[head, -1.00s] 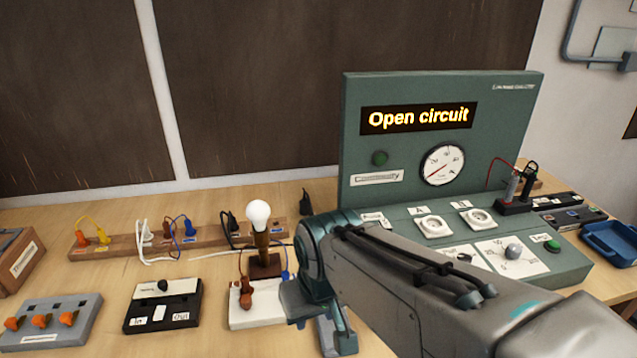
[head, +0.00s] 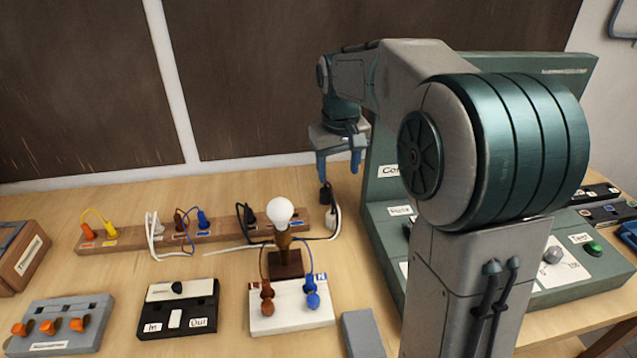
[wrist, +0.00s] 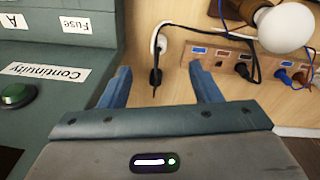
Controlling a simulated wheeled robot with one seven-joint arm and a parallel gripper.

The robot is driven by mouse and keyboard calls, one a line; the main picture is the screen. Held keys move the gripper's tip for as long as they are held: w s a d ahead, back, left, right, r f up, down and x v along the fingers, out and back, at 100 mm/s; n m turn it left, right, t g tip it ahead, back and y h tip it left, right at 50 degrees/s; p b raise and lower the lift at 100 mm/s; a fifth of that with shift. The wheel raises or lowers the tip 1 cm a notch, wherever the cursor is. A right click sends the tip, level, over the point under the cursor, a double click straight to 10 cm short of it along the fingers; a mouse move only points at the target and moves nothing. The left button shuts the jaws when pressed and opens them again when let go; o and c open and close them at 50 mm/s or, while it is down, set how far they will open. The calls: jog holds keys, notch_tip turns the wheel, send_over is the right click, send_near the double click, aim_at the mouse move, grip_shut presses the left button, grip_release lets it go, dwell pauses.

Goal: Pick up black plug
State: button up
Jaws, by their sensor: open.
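A black plug (head: 326,196) stands upright at the back of the table, right of the wooden socket strip. It also shows in the wrist view (wrist: 155,78). A white plug (head: 333,217) is close to it, and also shows in the wrist view (wrist: 161,43). My gripper (head: 339,174) is open and empty with its fingers pointing down, just above the black plug. In the wrist view the black plug appears between the two blue fingertips (wrist: 158,72). The exact height gap is hard to tell.
The wooden socket strip (head: 140,238) holds several coloured plugs, including another black one (head: 248,213). The lamp bulb (head: 280,211) stands in front of it. The green test panel (head: 385,222) is close on the right, partly hidden by my arm.

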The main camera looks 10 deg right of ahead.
jog(key=w+f, duration=0.2)
jog(key=w, duration=0.8)
jog(key=n+g+p, duration=0.1)
send_over(325, 189)
notch_tip(325, 189, down, 4)
jog(key=f, duration=0.7)
jog(key=shift+s+d+f, duration=0.15)
jog(key=shift+d+f, duration=0.1)
jog(key=shift+f, duration=0.1)
jog(key=shift+a+f+p, duration=0.2)
jog(key=shift+f+p, duration=0.7)
jog(key=shift+f, duration=1.95)
jog(key=c, duration=1.1)
